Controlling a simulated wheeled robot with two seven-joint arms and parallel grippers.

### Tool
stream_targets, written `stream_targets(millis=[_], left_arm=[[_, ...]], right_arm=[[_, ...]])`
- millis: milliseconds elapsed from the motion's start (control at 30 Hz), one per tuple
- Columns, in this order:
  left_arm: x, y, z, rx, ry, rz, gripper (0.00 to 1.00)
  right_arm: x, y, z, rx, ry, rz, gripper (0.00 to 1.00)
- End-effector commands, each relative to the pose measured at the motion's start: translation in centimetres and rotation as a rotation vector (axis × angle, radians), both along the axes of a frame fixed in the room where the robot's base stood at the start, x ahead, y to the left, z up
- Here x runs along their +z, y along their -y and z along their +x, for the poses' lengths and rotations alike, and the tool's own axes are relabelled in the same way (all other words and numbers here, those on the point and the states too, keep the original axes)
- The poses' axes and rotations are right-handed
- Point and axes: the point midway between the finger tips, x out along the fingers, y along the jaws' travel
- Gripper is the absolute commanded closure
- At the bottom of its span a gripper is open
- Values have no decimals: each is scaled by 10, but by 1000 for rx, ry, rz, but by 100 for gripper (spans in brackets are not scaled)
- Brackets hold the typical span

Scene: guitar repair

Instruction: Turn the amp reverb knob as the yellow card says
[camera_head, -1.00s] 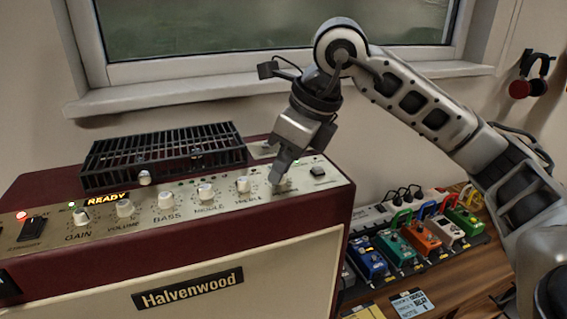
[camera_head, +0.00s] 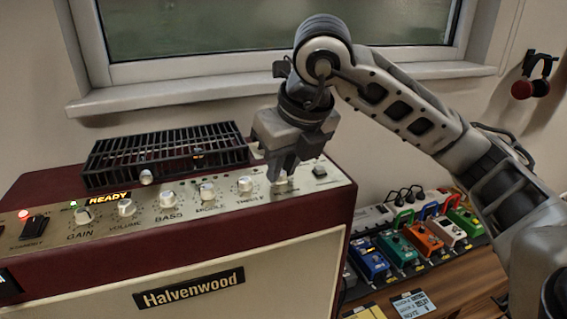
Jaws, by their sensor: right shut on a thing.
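The dark red Halvenwood amp (camera_head: 296,218) stands at the left with its knob panel facing me. Its row of white knobs runs from gain (camera_head: 82,216) to treble (camera_head: 245,184). At the right end of the row, past treble, my right gripper (camera_head: 281,181) points down and is shut on the last knob (camera_head: 281,184), the reverb knob by its place; its label is too small to read. The fingers hide part of this knob. A yellow card (camera_head: 366,312) lies at the bottom edge, cut off, and its writing is not readable. My left gripper is not in view.
A black grille cage (camera_head: 165,155) sits on top of the amp. Several coloured pedals (camera_head: 424,238) stand on a board right of the amp. A window is behind.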

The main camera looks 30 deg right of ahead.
Motion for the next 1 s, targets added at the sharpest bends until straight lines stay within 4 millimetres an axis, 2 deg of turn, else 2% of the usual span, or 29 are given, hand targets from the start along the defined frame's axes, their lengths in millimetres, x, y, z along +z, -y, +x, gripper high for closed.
stream_targets(millis=[333, 367, 433, 767, 867, 1000], left_arm=[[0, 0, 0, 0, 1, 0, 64], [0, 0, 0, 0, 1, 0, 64], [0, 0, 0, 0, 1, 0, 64], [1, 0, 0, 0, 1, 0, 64], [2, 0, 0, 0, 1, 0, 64], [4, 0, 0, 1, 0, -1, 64]], right_arm=[[1, 0, 0, -4, 3, -1, 100], [1, 0, 0, -4, 3, -1, 79], [1, 0, 0, -4, 3, -1, 60], [3, 0, -1, -2, 1, 0, 60], [11, 0, -3, -1, 4, 2, 60], [36, 0, -13, -1, 7, 1, 60]])
